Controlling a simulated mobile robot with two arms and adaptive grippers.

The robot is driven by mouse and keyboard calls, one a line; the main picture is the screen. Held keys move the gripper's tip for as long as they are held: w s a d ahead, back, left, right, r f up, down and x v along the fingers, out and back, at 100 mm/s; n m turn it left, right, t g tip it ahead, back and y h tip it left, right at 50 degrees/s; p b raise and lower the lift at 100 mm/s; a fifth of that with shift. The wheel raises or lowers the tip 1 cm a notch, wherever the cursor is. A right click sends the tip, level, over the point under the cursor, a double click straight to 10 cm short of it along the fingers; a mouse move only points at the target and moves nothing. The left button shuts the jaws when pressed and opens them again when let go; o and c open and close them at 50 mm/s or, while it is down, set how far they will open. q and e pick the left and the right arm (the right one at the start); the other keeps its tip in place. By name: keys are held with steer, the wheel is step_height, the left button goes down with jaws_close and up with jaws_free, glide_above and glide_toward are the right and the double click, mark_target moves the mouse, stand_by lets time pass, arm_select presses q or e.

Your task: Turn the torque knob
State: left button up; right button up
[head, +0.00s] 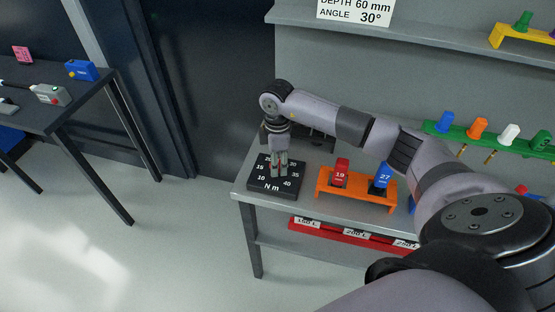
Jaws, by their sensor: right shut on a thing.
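The torque knob's black dial plate (272,185) lies on the left end of the grey workbench. White numbers from 10 to 40 and "N m" are printed on it. My right gripper (279,172) points straight down over the middle of the plate. Its fingers are shut on the knob, which is mostly hidden between them; a small bit of red shows there. The number the knob points to cannot be read. My left gripper is not in view.
An orange rack (355,186) with a red 19 piece (340,172) and a blue 27 piece (382,178) stands just right of the dial. A green rack (490,137) holds coloured-handled tools. A dark side table (60,100) stands at left, with open floor between.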

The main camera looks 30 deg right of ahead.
steer(key=shift+m, duration=0.8)
steer(key=o, duration=1.2)
steer(key=shift+c, duration=0.2)
step_height(320, 180, up, 12)
